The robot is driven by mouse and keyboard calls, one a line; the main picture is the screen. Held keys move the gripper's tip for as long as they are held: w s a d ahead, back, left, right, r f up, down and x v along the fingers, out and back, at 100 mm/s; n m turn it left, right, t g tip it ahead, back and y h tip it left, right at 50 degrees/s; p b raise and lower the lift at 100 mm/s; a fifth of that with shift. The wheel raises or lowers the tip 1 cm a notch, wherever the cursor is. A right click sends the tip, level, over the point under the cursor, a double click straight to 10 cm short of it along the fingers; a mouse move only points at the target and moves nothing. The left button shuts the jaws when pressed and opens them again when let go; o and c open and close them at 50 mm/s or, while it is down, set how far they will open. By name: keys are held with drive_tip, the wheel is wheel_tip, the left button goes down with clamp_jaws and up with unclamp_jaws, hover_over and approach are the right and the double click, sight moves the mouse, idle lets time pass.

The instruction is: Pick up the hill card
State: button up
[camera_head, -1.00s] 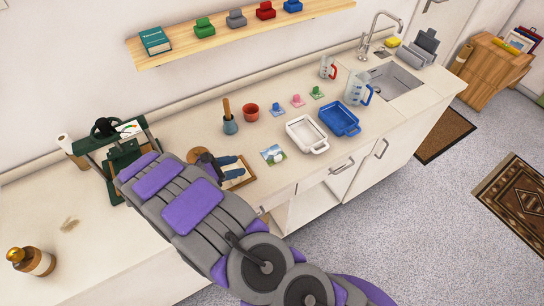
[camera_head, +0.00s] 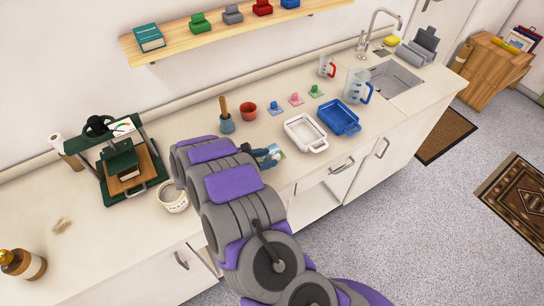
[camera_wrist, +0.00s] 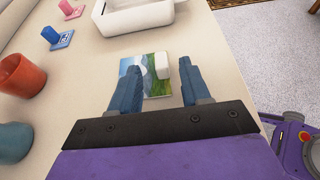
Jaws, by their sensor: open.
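The hill card (camera_wrist: 131,70) lies flat on the counter, with green and blue landscape colours and a white block-like shape on it. It also shows in the head view (camera_head: 281,154), partly hidden by my gripper. My gripper (camera_wrist: 161,64) is open and empty, its two blue-grey fingers pointing over the card. The left finger overlaps the card's left part in the wrist view, and the right finger lies just past its right edge. I cannot tell how high the fingertips are above the counter.
Beyond the card stand a white tray (camera_head: 291,128) and a blue tray (camera_head: 330,106). A red-brown pot (camera_head: 249,112), a teal holder (camera_head: 227,125) and small stamps are behind. A green press (camera_head: 103,170) and a white tub (camera_head: 172,203) are left. The counter's front edge is near.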

sight(274, 157)
drive_tip(key=shift+b+x, duration=0.4)
drive_tip(key=shift+x, duration=1.35)
clamp_jaws()
